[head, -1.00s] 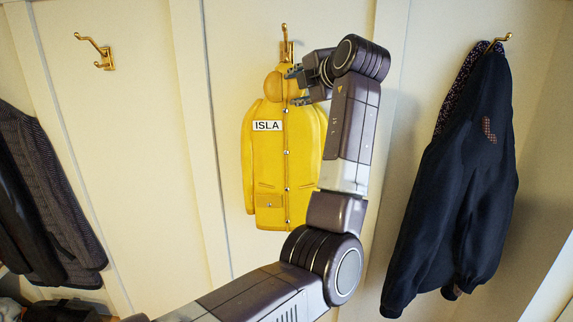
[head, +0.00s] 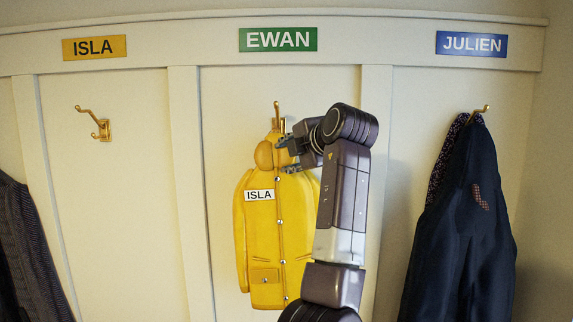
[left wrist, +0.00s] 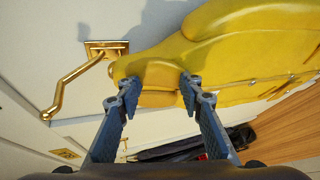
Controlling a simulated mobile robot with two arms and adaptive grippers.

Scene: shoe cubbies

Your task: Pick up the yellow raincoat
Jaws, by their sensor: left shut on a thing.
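The yellow raincoat (head: 257,225), with a white ISLA label, hangs upright against the middle panel at the brass double hook (head: 277,112) under the green EWAN sign. My left gripper (head: 284,156) is at the upper part of the coat, from the right. In the left wrist view, its two fingers (left wrist: 157,98) are closed on the top of the raincoat (left wrist: 225,45), with yellow material between them. The hook (left wrist: 75,82) shows close beside the coat's top there. Whether the coat still rests on the hook I cannot tell. My right gripper is not in view.
A yellow ISLA sign (head: 94,47) is above an empty brass hook (head: 95,124) on the left. The green EWAN sign (head: 278,39) is in the middle. A dark jacket (head: 465,235) hangs under the blue JULIEN sign (head: 472,44). A dark patterned coat (head: 28,260) hangs far left.

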